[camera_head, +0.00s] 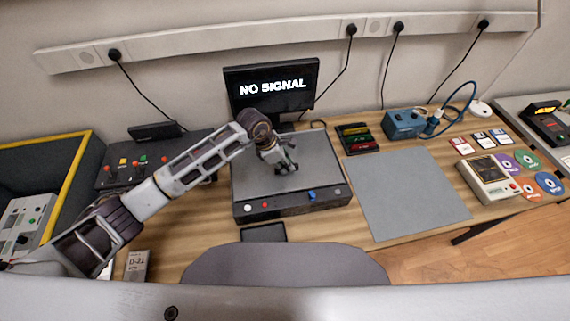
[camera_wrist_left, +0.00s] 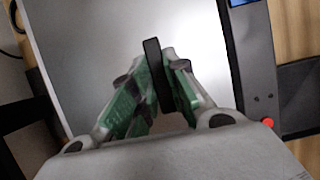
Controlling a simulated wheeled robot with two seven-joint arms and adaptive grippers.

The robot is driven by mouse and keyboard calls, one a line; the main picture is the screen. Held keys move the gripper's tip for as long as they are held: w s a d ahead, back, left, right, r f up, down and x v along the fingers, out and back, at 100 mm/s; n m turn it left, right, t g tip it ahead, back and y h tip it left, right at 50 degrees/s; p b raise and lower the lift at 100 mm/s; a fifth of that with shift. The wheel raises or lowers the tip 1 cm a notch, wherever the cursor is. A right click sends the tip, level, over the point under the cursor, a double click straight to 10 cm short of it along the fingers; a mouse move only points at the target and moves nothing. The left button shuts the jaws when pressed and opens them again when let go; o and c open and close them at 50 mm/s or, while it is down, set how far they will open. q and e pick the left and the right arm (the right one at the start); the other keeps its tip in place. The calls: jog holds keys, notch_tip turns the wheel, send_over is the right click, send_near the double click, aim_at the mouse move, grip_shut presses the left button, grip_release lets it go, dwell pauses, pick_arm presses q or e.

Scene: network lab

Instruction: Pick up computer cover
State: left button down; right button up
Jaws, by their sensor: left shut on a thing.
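The computer (camera_head: 292,187) sits on the wooden desk in front of the monitor, with a grey flat cover (camera_head: 253,172) on top and a dark front panel with buttons. My left gripper (camera_head: 287,167) is over the middle of the cover. In the left wrist view my left gripper (camera_wrist_left: 160,80) has its fingers closed on a dark upright handle (camera_wrist_left: 155,70) on the pale cover (camera_wrist_left: 90,40). The cover appears seated on the computer. My right gripper is in neither view.
A monitor (camera_head: 272,88) reading NO SIGNAL stands behind the computer. A grey mat (camera_head: 412,192) lies empty to the right. A fuse tray (camera_head: 357,138), a blue box (camera_head: 404,123), a beige device (camera_head: 488,180) and several discs (camera_head: 527,160) are farther right. A chair back (camera_head: 285,265) is in front.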

pick_arm(q)
notch_tip(320, 180, up, 9)
jog(key=shift+f+b, duration=0.1)
jog(key=shift+b, duration=0.75)
jog(key=shift+r, duration=0.5)
